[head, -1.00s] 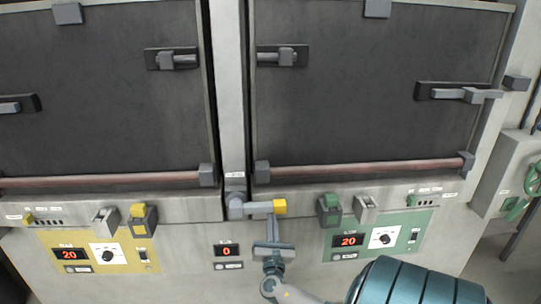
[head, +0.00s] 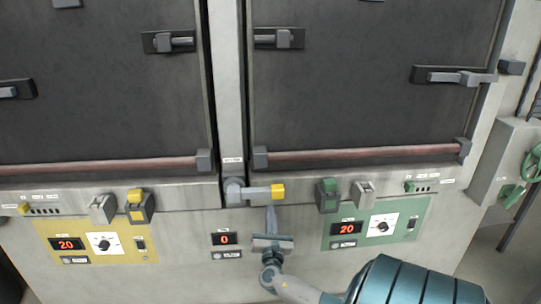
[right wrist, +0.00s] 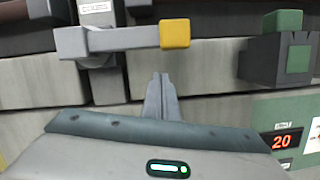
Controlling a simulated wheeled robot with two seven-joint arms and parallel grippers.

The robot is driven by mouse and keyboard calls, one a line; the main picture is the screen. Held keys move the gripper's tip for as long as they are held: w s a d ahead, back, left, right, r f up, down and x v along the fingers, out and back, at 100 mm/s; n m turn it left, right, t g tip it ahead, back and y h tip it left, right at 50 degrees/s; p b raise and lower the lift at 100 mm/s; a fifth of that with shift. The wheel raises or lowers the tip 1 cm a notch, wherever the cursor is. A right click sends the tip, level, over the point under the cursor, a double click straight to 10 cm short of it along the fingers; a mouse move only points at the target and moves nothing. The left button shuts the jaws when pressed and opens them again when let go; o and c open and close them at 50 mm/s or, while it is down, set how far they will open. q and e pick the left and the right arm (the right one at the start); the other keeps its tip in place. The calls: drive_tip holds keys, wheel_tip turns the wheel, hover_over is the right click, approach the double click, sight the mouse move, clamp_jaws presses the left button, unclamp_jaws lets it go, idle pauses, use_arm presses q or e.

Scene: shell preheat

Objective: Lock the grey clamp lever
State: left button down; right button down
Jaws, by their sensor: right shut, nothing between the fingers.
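The grey clamp lever (head: 252,191) sits at the bottom of the central post between the two dark doors. Its arm points right, roughly level, and ends in a yellow tip (head: 278,191). In the right wrist view the lever (right wrist: 115,40) and its yellow tip (right wrist: 174,33) show near the top. My right gripper (head: 271,212) is shut and empty, just below the lever near its yellow end. In the right wrist view its fingertips (right wrist: 160,77) point up, below and a little left of the yellow tip, with a visible gap. My left gripper is out of view.
A green-and-grey block switch (head: 328,195) stands right of the lever, and a yellow-and-grey one (head: 139,206) stands to the left. Yellow (head: 97,241) and green (head: 376,225) control panels flank a central display (head: 225,239). A green handwheel (head: 533,165) is at far right.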

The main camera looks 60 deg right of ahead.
drive_tip(key=b+v, duration=0.2)
drive_tip(key=v, duration=0.8)
drive_tip(key=shift+s+f, duration=0.15)
drive_tip(key=shift+f, duration=0.1)
drive_tip(key=s+a+f+m+g+y, duration=0.2)
drive_tip(key=s+a+f+y, duration=0.1)
drive_tip(key=f, duration=0.9)
drive_tip(key=s+a+f+m+g+y, duration=0.2)
drive_tip(key=s+a+f+y, duration=0.15)
drive_tip(key=f, duration=0.95)
drive_tip(key=s+a+f+m+g+y, duration=0.2)
drive_tip(key=s+f, duration=0.2)
drive_tip(key=f, duration=0.8)
drive_tip(key=s+a+f+m+g+y, duration=0.3)
drive_tip(key=s+a+f+m, duration=0.4)
drive_tip(key=s+a+f, duration=0.3)
drive_tip(key=s+a+f+m+g+y, duration=0.2)
drive_tip(key=s+a+f+m+y, duration=0.3)
drive_tip(key=s+a+f, duration=0.6)
drive_tip(key=s+a+m, duration=0.2)
drive_tip(key=s+a, duration=0.3)
drive_tip(key=s, duration=0.3)
drive_tip(key=shift+m+g, duration=0.3)
drive_tip(key=shift+g, duration=0.1)
